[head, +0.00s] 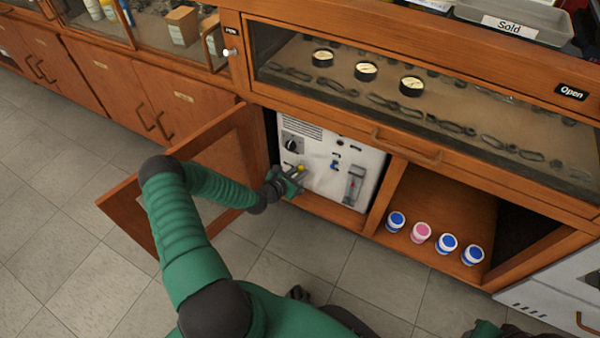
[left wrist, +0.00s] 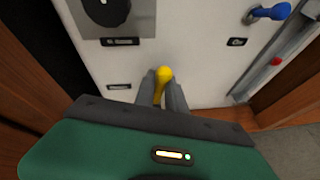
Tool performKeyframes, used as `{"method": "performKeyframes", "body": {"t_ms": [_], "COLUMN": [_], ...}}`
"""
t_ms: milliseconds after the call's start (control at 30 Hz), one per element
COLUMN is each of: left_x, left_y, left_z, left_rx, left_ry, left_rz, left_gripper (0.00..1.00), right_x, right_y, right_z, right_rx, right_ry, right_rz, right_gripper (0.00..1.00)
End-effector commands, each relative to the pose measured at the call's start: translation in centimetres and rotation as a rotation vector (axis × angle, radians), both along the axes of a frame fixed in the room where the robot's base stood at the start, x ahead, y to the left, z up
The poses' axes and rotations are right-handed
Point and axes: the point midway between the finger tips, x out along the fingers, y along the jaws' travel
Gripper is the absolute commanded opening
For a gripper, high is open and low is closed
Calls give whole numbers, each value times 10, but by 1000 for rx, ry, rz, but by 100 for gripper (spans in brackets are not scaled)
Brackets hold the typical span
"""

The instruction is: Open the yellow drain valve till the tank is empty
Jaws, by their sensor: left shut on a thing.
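The yellow drain valve (left wrist: 164,76) sits low on the front of a white panel unit (head: 333,183), under a black dial (left wrist: 106,8). In the head view the valve's yellow handle (head: 300,168) shows just beyond my gripper. My left gripper (head: 287,180) is at the panel. In the left wrist view its two fingers (left wrist: 162,90) are shut around the yellow handle, one on each side. A gauge with a red mark (head: 354,184) stands at the panel's right side. I cannot read a tank level. My right gripper is not clearly seen.
The unit stands inside a wooden cabinet whose open door (head: 185,185) is to the left, near my left arm. A blue valve (left wrist: 268,12) is at the upper right of the wrist view. Several lidded jars (head: 421,232) stand in the right compartment. Tiled floor lies in front.

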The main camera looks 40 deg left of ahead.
Motion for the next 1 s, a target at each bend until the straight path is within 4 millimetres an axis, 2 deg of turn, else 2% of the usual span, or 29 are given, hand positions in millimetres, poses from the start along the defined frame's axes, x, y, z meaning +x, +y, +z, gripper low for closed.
{"method": "performKeyframes", "body": {"t_ms": [200, 233, 400, 767, 867, 1000], "left_x": [-1, -1, -1, -6, -22, -57], "left_y": [0, 0, 0, 0, -1, -5], "left_z": [-3, -3, -2, 5, 14, 33], "left_rx": [-3, -3, -2, 1, -1, -4], "left_ry": [6, 6, 4, 1, 2, 2], "left_rz": [2, 2, 2, 3, 5, 8], "left_gripper": [0, 16, 37, 37, 37, 37], "right_x": [0, 0, 0, 0, 0, 0], "right_y": [0, 0, 0, 0, 0, 0], "right_z": [0, 0, 0, 6, 18, 42], "right_rx": [0, 0, 0, 0, 0, 0], "right_ry": [0, 0, 0, 0, 0, 0], "right_rz": [0, 0, 0, 0, 0, 0], "right_gripper": [33, 33, 33, 33, 33, 33]}}
